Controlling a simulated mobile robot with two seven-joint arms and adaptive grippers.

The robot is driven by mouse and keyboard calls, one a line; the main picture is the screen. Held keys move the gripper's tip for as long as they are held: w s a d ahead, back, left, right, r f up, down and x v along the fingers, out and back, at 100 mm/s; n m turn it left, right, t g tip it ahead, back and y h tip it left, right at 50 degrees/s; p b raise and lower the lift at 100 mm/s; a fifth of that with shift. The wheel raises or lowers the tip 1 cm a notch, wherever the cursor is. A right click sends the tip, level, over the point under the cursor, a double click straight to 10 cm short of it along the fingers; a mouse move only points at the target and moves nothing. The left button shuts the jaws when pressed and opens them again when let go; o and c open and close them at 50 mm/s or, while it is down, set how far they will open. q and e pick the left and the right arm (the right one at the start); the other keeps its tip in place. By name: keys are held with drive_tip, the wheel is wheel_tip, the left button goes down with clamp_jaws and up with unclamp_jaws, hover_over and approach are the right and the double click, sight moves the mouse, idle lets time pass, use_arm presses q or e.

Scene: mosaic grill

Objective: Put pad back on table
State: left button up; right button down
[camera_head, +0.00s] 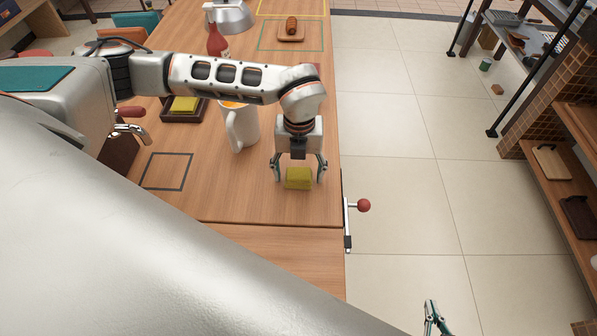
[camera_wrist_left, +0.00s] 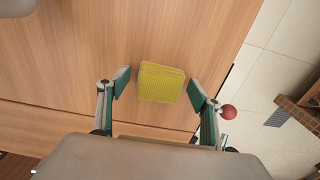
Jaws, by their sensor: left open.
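A yellow pad (camera_head: 299,179) lies on the wooden table (camera_head: 235,190) near its right edge. It also shows in the left wrist view (camera_wrist_left: 161,82), with ridged layers. My left gripper (camera_head: 300,170) is open directly over the pad and points down. In the left wrist view, my left gripper's fingertips (camera_wrist_left: 160,90) stand on either side of the pad with a gap at each side, so it is not gripped. My right gripper (camera_head: 435,318) shows only in part at the bottom of the head view, off the table over the floor. How far it is open is unclear.
A white mug (camera_head: 240,127) stands just left of my left gripper. A dark tray (camera_head: 189,117) with another yellow piece (camera_head: 184,104) and a red bottle (camera_head: 217,42) are behind. A black square outline (camera_head: 167,171) is empty. A red-knobbed lever (camera_head: 363,206) juts from the table edge.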

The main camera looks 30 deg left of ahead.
sight(299, 172)
use_arm(q)
wheel_tip(299, 172, up, 12)
idle(0.4)
idle(0.5)
